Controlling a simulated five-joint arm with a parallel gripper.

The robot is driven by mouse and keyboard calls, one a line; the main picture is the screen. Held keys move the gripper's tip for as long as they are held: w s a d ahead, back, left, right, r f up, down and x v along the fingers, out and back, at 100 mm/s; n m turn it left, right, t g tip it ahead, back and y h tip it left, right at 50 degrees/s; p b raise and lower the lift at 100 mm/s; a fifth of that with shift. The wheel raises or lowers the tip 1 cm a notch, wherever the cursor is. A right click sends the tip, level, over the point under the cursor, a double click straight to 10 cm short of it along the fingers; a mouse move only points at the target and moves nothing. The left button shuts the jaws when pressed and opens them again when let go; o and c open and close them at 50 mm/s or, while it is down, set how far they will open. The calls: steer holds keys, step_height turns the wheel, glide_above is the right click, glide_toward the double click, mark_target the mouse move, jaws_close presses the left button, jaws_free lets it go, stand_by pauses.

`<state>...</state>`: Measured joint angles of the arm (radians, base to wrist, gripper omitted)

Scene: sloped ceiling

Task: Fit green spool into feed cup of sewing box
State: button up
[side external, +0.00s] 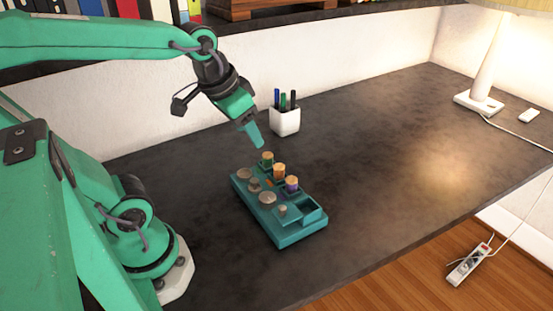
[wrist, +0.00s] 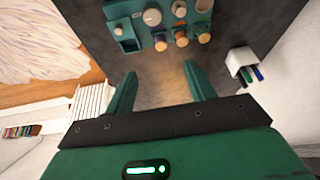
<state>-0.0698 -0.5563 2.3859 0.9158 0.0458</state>
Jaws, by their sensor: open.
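The teal sewing box (side external: 283,232) lies on the dark desk. The green spool (side external: 267,158) stands upright at its far end, and in the wrist view (wrist: 203,35) it is the rightmost of the row. An orange spool (side external: 279,171) and a purple spool (side external: 291,185) stand beside it. At the near end are an open compartment (side external: 309,208) and a small square holder (side external: 282,212); I cannot tell which part is the feed cup. My gripper (side external: 259,144) is open and empty, above the green spool's end of the box. Its fingers also show in the wrist view (wrist: 162,90).
Grey round pieces (side external: 267,197) sit along the box's left side. A white pen cup (side external: 286,121) with several pens stands behind the box. A lamp (side external: 483,80) stands at the far right. The desk right of the box is clear.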

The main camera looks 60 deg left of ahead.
steer(key=w+a+f+g, duration=0.2)
steer(key=w+a+f, duration=0.1)
steer(key=w+a, duration=0.3)
steer(key=n+g, duration=0.1)
steer(key=g, duration=0.2)
glide_above(268, 154)
step_height(268, 154, down, 7)
steer(key=shift+f, duration=0.1)
steer(key=shift+a+f, duration=0.15)
steer(key=shift+f, duration=1.3)
steer(key=shift+s+d+f, duration=0.1)
steer(key=shift+f, duration=1.2)
steer(key=shift+d+f, duration=0.1)
steer(key=shift+f, duration=1.2)
steer(key=c, duration=1)
